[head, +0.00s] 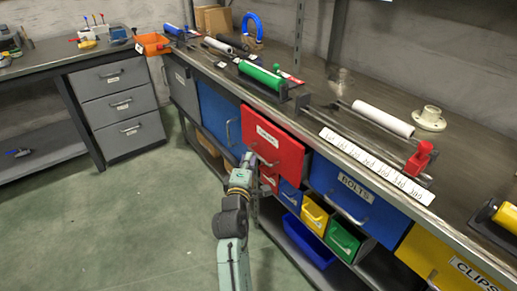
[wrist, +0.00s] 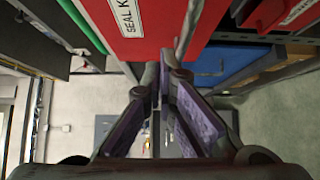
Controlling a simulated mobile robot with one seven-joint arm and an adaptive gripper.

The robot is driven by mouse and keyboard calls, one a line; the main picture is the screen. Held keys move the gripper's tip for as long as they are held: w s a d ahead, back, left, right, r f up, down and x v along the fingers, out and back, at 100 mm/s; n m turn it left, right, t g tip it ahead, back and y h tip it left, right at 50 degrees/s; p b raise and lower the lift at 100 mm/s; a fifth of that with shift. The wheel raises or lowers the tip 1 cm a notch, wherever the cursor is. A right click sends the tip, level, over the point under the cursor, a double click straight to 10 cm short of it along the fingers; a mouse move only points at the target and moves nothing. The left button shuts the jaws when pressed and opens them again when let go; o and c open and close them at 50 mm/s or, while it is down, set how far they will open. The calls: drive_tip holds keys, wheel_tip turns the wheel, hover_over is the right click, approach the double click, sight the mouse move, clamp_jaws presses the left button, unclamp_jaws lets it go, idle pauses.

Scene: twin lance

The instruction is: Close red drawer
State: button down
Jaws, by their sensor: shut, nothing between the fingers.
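The large red drawer (head: 285,146) under the bench stands out past the blue drawer beside it. Its front also fills the top middle of the wrist view (wrist: 150,42), with a white label starting "SEAL K". Its grey handle (wrist: 190,28) runs along the front, close to my fingertips. My gripper (head: 250,160) is shut and empty at the lower part of the red front. In the wrist view my gripper (wrist: 163,72) has its fingertips together just below the handle; I cannot tell whether they touch it. A smaller red drawer (head: 268,181) sits below, partly hidden by my gripper.
The blue "BOLTS" drawer (head: 355,197) is to the right, the yellow "CLIPS" drawer (head: 450,260) further right. Small blue, yellow and green bins (head: 345,240) sit lower. The bench top (head: 390,92) above holds tools and a green cylinder (head: 260,75). The floor (head: 130,215) at left is clear.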

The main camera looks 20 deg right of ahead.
sight(261, 142)
drive_tip(key=w+d, duration=0.1)
drive_tip(key=d+p, duration=0.1)
drive_tip(key=d, duration=0.1)
drive_tip(key=w+d, duration=0.1)
drive_tip(key=shift+w+d, duration=0.2)
drive_tip(key=shift+w, duration=0.15)
